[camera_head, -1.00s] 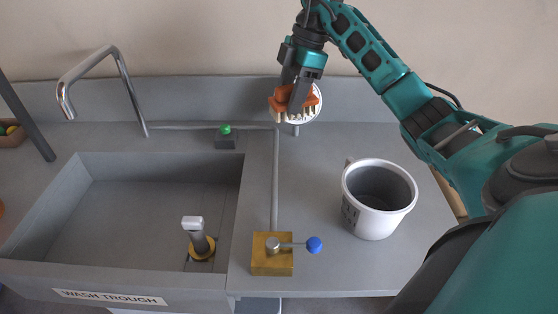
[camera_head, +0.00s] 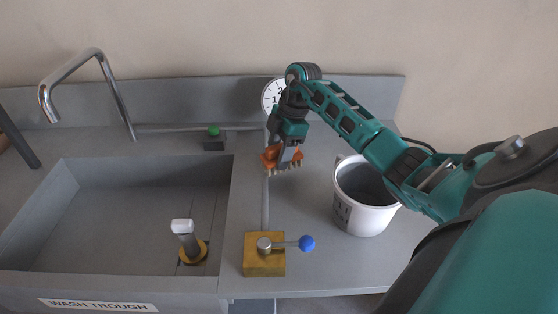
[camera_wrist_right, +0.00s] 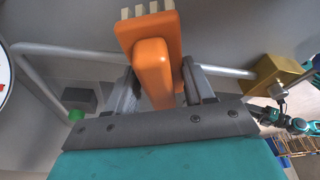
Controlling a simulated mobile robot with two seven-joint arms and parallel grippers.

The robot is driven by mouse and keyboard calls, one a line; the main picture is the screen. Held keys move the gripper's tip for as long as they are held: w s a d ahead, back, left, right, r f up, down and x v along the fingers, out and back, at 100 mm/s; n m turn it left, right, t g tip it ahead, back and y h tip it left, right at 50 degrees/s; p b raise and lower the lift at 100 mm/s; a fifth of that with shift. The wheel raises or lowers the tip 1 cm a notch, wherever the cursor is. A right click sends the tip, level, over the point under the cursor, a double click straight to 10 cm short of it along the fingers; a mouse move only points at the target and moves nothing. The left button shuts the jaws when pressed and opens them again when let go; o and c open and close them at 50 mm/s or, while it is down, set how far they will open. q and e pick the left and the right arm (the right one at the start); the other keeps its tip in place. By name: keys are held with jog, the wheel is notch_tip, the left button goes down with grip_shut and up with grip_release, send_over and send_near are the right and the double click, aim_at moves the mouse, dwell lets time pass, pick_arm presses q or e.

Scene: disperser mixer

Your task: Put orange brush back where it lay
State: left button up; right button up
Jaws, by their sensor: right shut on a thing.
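The orange brush (camera_head: 271,156) has pale bristles that point down in the head view. My right gripper (camera_head: 287,150) is shut on it and holds it over the counter, near the pipe and behind the brass valve block. In the right wrist view the brush's orange handle (camera_wrist_right: 155,70) sits between the two fingers of my right gripper (camera_wrist_right: 160,85), with bristle tufts at the top edge. I cannot tell the brush's exact height above the counter.
A grey wash trough (camera_head: 110,281) with a chrome tap (camera_head: 75,70) is at left. A white mug (camera_head: 362,217) stands right of the brass valve block (camera_head: 264,262) with its blue-knobbed lever. A green button (camera_head: 213,131) and a round dial (camera_head: 272,97) are behind. Bare counter lies between block and mug.

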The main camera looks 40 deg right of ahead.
notch_tip(320, 180, down, 4)
jog(key=shift+r, duration=0.1)
jog(key=o, duration=1.3)
jog(key=shift+r, duration=0.1)
jog(key=v, duration=1.2)
